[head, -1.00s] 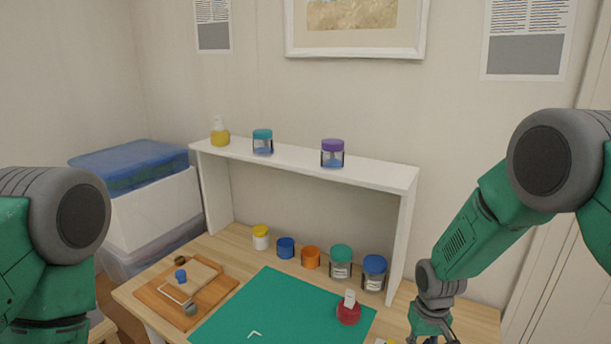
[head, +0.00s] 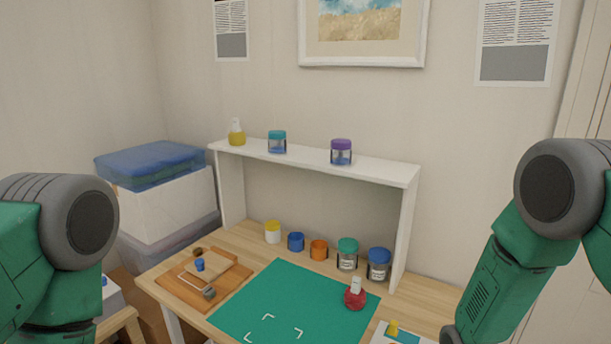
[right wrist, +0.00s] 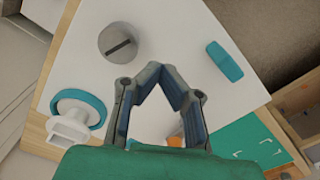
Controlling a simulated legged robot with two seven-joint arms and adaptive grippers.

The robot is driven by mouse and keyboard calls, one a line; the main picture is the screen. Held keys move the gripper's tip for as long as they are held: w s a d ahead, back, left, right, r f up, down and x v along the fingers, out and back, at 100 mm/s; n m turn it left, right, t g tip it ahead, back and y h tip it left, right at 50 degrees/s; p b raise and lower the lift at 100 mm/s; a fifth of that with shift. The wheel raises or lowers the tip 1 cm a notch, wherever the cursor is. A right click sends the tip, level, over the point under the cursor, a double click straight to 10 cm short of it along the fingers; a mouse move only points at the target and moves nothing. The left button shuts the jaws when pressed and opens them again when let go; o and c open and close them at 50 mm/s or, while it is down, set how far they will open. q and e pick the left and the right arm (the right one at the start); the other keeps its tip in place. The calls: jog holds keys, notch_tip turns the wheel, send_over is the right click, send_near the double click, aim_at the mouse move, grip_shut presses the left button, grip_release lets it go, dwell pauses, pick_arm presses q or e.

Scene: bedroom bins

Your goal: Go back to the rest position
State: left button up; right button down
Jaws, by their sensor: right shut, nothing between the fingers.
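My right gripper (right wrist: 163,72) shows in the right wrist view. Its fingertips meet and nothing is held between them. It hangs above a white surface (right wrist: 185,35), with a grey round piece with a dark slot (right wrist: 120,42) to its left and a teal block (right wrist: 224,62) to its right. In the head view only my right upper arm shows at the right edge; its gripper is below the frame. My left arm shows at the left edge, and its gripper is out of view.
A wooden desk holds a green mat (head: 255,310), a wooden board (head: 180,290), several jars and a red-based stamp (head: 355,294). A white shelf (head: 305,167) bearing jars and a bottle stands behind. Stacked bins (head: 165,205) are at left. A white-and-teal object (right wrist: 75,118) lies left of my right gripper.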

jog(key=s+d, duration=0.2)
jog(key=s, duration=2.5)
notch_tip(320, 180, down, 11)
jog(key=w+a+n+b, duration=0.1)
jog(key=w+b, duration=0.1)
jog(key=b, duration=0.9)
jog(key=shift+a+t+b, duration=0.2)
jog(key=shift+t+b, duration=0.1)
jog(key=shift+b, duration=0.05)
